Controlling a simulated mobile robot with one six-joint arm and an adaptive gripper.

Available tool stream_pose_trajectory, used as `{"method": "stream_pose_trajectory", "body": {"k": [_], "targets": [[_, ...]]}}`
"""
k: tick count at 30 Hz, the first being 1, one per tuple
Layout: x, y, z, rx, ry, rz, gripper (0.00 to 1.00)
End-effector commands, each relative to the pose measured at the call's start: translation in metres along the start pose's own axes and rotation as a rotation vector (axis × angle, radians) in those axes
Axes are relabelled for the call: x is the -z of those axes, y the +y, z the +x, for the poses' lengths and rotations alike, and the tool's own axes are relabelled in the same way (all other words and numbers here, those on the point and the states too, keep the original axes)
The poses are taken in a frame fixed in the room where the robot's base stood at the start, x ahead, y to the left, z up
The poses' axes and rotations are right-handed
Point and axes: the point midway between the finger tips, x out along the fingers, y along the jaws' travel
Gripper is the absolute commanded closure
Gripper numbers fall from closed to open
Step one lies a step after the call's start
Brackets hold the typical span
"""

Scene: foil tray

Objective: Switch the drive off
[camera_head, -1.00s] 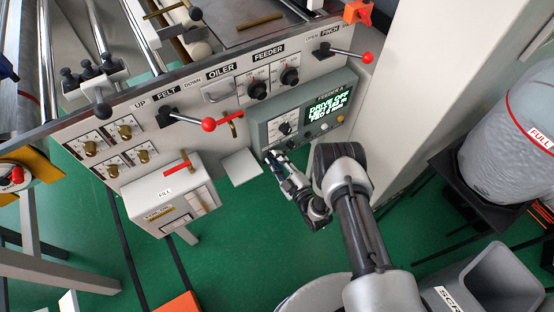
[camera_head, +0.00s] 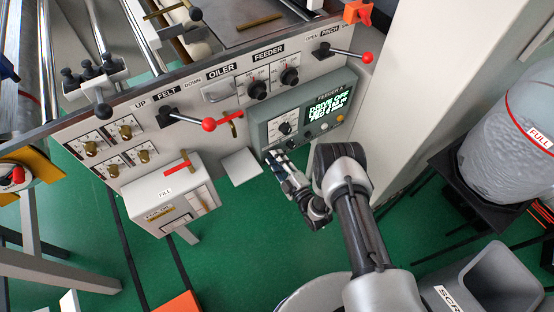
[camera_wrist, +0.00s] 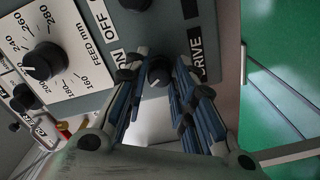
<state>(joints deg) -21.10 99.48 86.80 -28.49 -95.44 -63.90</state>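The grey-green feeder control box (camera_head: 258,131) is on the machine's front panel. Its screen (camera_head: 326,107) shows green text whose top line reads DRIVE OFF. In the wrist view a small dark drive knob (camera_wrist: 158,71) sits on the box face, with ON and OFF lettering to its left and a black DRIVE label to its right. My gripper (camera_wrist: 160,77) is open, its blue-and-black fingers on either side of the knob with gaps visible. In the head view my gripper (camera_head: 275,159) is at the box's lower left edge and the drive knob cannot be made out.
A feed dial (camera_wrist: 43,61) is left of the fingers in the wrist view. Red-knobbed levers (camera_head: 208,125) (camera_head: 368,58) stick out from the panel.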

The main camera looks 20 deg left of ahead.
Motion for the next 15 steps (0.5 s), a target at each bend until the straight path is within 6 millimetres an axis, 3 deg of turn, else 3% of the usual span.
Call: {"method": "stream_pose_trajectory", "body": {"k": [8,15], "targets": [[0.0001,0.0000,0.0000,0.000,0.001,0.001,0.56],[0.0004,0.0003,0.0002,-0.001,0.002,0.001,0.56]]}}
